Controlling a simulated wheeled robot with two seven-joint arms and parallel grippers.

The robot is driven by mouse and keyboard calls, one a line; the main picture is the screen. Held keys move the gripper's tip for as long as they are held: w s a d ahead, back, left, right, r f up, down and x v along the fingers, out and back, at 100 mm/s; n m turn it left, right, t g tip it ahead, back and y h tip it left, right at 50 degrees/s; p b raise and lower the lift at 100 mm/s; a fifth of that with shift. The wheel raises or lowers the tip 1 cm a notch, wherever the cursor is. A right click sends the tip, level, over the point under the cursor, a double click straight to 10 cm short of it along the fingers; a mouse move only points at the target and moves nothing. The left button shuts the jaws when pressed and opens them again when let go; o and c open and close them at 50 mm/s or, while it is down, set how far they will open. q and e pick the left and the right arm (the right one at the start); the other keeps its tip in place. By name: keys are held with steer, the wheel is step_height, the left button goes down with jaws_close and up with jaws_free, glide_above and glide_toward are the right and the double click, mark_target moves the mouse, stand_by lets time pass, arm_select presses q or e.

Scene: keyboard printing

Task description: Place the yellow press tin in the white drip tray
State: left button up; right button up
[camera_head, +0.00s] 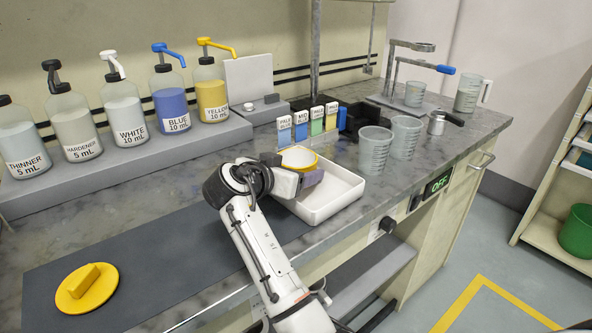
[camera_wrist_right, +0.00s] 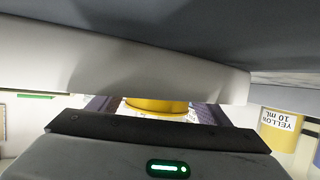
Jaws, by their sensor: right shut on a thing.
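The yellow press tin (camera_head: 299,155) is a short round tin with a pale inside, at the back left of the white drip tray (camera_head: 341,202). My right gripper (camera_head: 306,174) is shut on the tin, with its fingers around the tin's sides. The right wrist view also shows the yellow tin (camera_wrist_right: 157,105) between the purple-grey fingers. The tin appears over the tray's back-left corner; I cannot tell whether it touches the tray. My gripper and wrist hide the tray's left part. My left gripper is out of view.
A yellow lid with a handle (camera_head: 88,287) lies on the dark mat (camera_head: 165,262). Pump bottles stand on the back ledge. Colour cards (camera_head: 316,121) stand behind the tray, and clear beakers (camera_head: 375,150) stand close behind its right side.

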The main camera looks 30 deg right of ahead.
steer(key=o, duration=1.2)
steer(key=shift+f, duration=0.15)
steer(key=shift+a+r, duration=0.2)
steer(key=shift+r, duration=0.05)
steer(key=v, duration=0.7)
steer(key=shift+s, duration=0.15)
